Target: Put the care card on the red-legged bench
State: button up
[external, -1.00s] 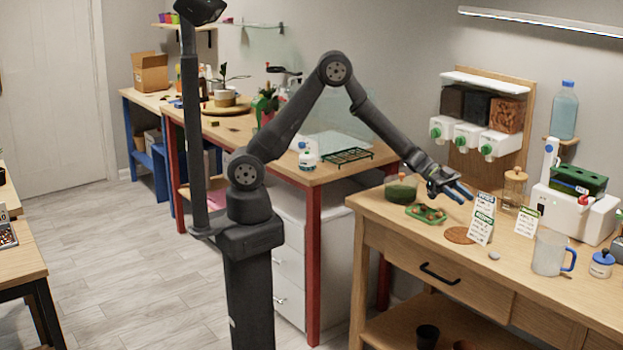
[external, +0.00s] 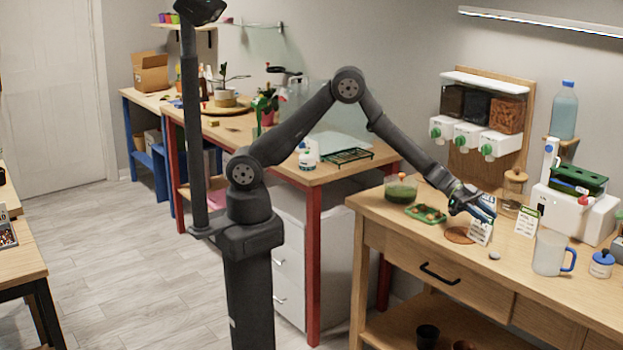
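Small white printed cards stand on the wooden table at the right. One card (external: 480,235) is partly covered by my gripper (external: 484,209). Another card (external: 527,222) with a green top stands to its right. I cannot tell which is the care card. My gripper, with blue fingers, is at the upper part of the covered card; whether it touches or grips it is too small to tell. The red-legged bench (external: 313,181) stands behind my arm in the middle, with a green rack (external: 349,156) and a white bottle (external: 307,160) on its top.
On the wooden table (external: 400,224), a green tray (external: 426,214), a jar of green stuff (external: 401,189) and a brown coaster (external: 459,235) lie near the gripper. A clear mug (external: 549,253) and a grey stone (external: 494,256) are to the right. The bench's front corner is clear.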

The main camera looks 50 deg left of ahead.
grip_shut()
jog(key=shift+r, duration=0.1)
jog(key=shift+r, duration=0.55)
notch_tip(320, 180, up, 3)
jog(key=shift+r, duration=0.1)
jog(key=s+d+r, duration=0.1)
jog(key=s+r, duration=0.5)
jog(key=s, duration=0.5)
jog(key=shift+s+r, duration=0.25)
jog(key=shift+s, duration=0.1)
jog(key=w+a+f+n+t+y, duration=0.15)
jog(key=w+a+n+t, duration=0.25)
jog(key=w+a, duration=0.8)
jog(key=w+a+n+t+y, duration=0.25)
jog(key=w+a+t, duration=0.25)
jog(key=w+a, duration=0.75)
jog(key=a+f+n+t+y, duration=0.1)
jog(key=a+f+n+y, duration=0.1)
jog(key=a, duration=1)
jog(key=a+f+n+t+y, duration=0.2)
jog(key=a+f+n, duration=0.1)
jog(key=a, duration=1)
jog(key=a+f+n+t+y, duration=0.2)
jog(key=a+f+n, duration=0.1)
jog(key=a, duration=0.9)
jog(key=shift+s+a, duration=0.15)
jog(key=shift+a, duration=0.2)
